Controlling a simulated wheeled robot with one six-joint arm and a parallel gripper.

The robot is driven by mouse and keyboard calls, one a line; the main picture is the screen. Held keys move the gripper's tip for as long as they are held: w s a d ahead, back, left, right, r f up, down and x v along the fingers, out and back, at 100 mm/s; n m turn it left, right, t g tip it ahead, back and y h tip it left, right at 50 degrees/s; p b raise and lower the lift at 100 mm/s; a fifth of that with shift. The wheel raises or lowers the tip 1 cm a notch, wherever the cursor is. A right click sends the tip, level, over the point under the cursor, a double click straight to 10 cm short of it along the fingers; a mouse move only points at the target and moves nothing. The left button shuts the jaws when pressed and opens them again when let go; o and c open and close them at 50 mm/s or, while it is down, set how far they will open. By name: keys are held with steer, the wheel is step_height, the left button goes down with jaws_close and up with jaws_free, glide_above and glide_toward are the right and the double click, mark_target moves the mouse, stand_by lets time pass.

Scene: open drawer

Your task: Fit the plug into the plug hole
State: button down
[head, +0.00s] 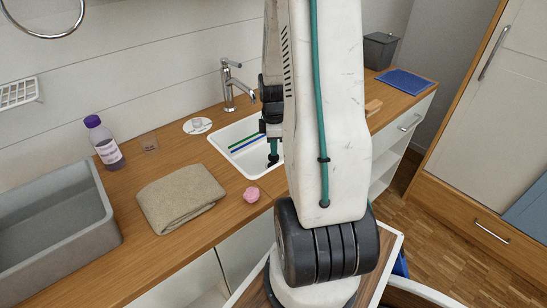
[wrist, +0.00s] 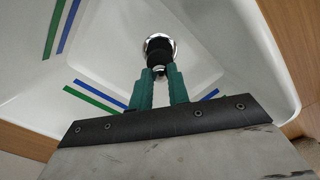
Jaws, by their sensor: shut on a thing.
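The white sink basin (head: 222,140) is set in the wooden worktop, with blue and green stripes inside. My gripper (wrist: 160,75) points down into the basin, its green fingers shut on the plug's small knob. The black plug (wrist: 160,50) is beyond the fingertips, in front of the chrome-rimmed plug hole (wrist: 146,46). The rim shows around the plug, and the plug hides the hole's middle. I cannot tell whether the plug is in the hole or just above it. In the head view the plug (head: 272,160) is a small dark shape low in the basin.
A chrome tap (head: 230,85) stands behind the basin. A pink sponge (head: 251,194), folded beige towel (head: 180,196), purple-capped bottle (head: 104,142) and grey tub (head: 50,225) are on the left. A blue cloth (head: 405,81) and dark canister (head: 379,50) are on the right.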

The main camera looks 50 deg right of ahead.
steer(key=shift+f, duration=2.2)
steer(key=c, duration=1.3)
jaws_free()
steer(key=shift+f, duration=0.15)
steer(key=shift+c, duration=0.2)
